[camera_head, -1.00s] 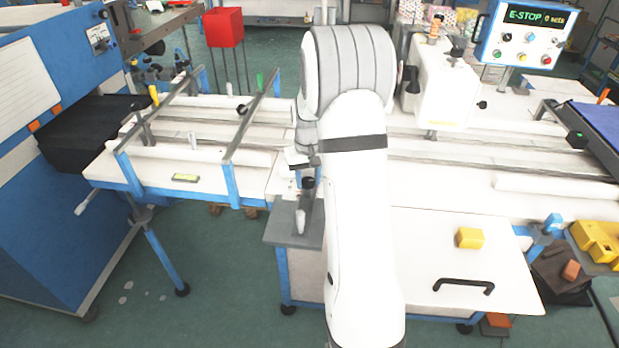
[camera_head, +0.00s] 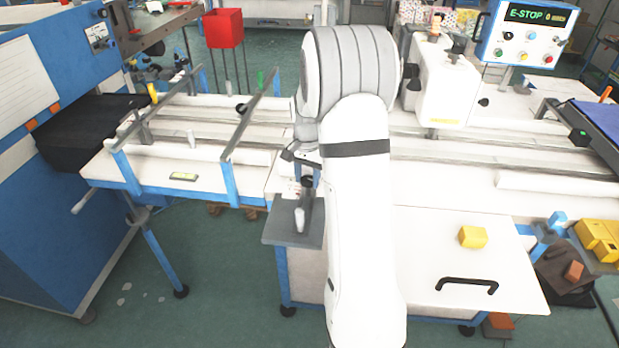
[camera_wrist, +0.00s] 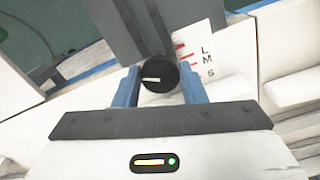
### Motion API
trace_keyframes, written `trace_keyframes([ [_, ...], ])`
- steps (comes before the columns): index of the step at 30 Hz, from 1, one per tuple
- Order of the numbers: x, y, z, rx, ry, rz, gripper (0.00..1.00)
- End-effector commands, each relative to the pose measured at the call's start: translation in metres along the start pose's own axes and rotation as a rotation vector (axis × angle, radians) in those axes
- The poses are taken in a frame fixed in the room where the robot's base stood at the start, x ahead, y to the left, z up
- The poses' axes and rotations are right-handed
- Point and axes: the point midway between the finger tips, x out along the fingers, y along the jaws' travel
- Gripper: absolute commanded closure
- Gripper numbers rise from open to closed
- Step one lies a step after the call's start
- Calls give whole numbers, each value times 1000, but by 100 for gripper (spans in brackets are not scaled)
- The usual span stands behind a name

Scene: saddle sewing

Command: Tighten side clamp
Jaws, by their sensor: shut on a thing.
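The side clamp's round black knob (camera_wrist: 158,73) shows in the middle of the wrist view, with a white pointer line that points left. A white scale plate (camera_wrist: 203,52) with red marks and the letters L, M and S is just right of it. My gripper (camera_wrist: 159,84) has its two blue fingers on either side of the knob and is shut on it. In the head view my gripper (camera_head: 304,168) is low at the table's front edge, above a grey plate (camera_head: 278,232). My arm hides part of the clamp there.
A white table with long rails runs across the head view. Two grey bars (camera_head: 250,115) cross its left part. A yellow block (camera_head: 472,237) and a black handle (camera_head: 467,284) are on the front panel at right. A blue control box (camera_head: 525,33) reads E-STOP.

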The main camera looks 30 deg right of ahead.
Motion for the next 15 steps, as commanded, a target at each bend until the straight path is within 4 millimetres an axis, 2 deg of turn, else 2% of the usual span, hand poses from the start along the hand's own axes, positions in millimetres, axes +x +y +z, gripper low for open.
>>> trace_keyframes([
  [15, 0, 1, -2, 489, 1, 1, 85],
])
